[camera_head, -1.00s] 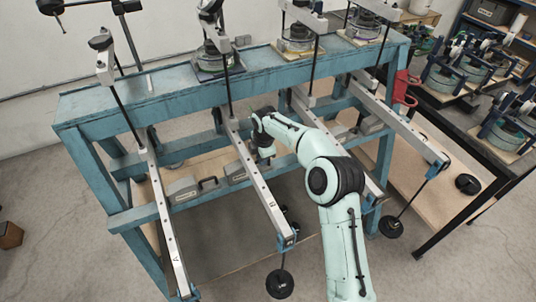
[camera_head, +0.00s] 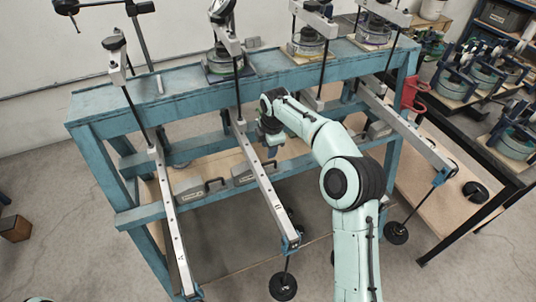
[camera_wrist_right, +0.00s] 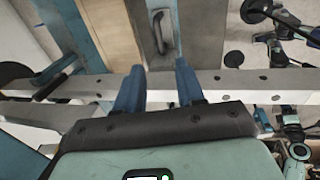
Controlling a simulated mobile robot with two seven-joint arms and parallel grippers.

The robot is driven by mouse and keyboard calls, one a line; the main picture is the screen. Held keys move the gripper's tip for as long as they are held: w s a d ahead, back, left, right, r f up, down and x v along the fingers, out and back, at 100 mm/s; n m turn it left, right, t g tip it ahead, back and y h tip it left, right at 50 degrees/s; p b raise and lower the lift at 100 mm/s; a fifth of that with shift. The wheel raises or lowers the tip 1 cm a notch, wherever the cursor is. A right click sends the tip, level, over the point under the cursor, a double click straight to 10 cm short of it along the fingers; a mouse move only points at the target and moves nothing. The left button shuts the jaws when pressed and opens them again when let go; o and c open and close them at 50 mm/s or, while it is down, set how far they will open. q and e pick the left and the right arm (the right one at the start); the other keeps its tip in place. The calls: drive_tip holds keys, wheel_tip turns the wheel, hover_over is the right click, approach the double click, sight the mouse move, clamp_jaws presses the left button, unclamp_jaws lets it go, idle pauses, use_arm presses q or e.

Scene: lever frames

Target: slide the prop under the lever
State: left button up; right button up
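Long grey levers with hanging round weights run out from a blue frame (camera_head: 185,97). The second lever (camera_head: 262,185) is just left of my right gripper (camera_head: 271,141). In the right wrist view, the gripper's two blue fingers (camera_wrist_right: 158,88) are apart and nothing shows gripped between them. A grey lever bar (camera_wrist_right: 228,84) crosses behind the fingers. Grey blocks with dark handles (camera_head: 188,187) (camera_head: 243,174) sit low in the frame; one handled block (camera_wrist_right: 162,32) shows beyond the fingers. I cannot tell which is the prop. My left gripper is not in view.
A left lever (camera_head: 170,225) and a right lever (camera_head: 410,133) flank my right arm. A red bracket (camera_head: 412,95) is fixed at the frame's right end. A dark bench (camera_head: 480,145) with clamp devices stands at right. Floor at lower left is mostly clear.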

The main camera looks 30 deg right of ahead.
drive_tip(key=r, duration=0.2)
drive_tip(key=s+r, duration=0.1)
drive_tip(key=r, duration=0.1)
drive_tip(key=shift+a+r, duration=0.15)
drive_tip(key=shift+r, duration=0.2)
drive_tip(key=shift+f, duration=0.1)
